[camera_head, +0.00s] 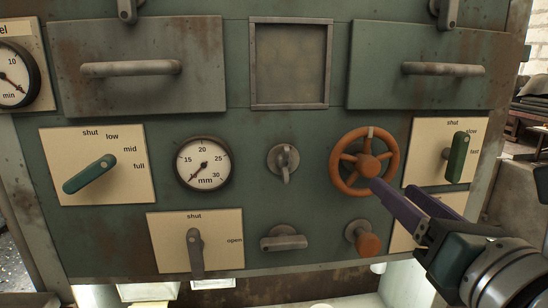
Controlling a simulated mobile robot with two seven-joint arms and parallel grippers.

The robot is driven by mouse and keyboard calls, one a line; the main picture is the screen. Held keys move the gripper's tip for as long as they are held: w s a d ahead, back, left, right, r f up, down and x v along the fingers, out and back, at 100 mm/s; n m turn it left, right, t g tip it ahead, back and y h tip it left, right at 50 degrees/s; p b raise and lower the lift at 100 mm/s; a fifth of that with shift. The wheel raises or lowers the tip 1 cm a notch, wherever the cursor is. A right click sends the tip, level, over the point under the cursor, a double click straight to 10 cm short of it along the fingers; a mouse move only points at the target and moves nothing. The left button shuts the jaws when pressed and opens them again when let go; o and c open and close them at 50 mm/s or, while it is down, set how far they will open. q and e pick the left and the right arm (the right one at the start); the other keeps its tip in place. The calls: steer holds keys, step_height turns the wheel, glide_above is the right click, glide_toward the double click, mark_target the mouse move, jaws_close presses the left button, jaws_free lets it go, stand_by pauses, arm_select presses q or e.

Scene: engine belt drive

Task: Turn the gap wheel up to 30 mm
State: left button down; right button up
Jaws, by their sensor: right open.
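The gap wheel is an orange handwheel (393,153) with spokes and a round hub, on the green panel right of centre. The round mm gauge (204,163) sits to its left, marked 15, 20, 25 and 30. Its needle points to the lower left, below the 15 mark. My right gripper (393,187) comes in from the lower right with purple fingers, open and empty. One fingertip overlaps the wheel's lower right rim in the picture; I cannot tell if it touches. My left gripper is not in view.
A grey knob (284,160) sits between gauge and wheel. An orange-brown knob (369,245) is just below the wheel. A green lever (458,157) stands close on the right. A teal lever (89,175) and grey lever (195,253) are on the left.

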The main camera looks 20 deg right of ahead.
mark_target(372, 169)
steer(key=p+x, duration=0.1)
steer(key=x, duration=0.8)
steer(key=shift+w+d, duration=0.15)
steer(key=shift+w, duration=0.1)
jaws_close()
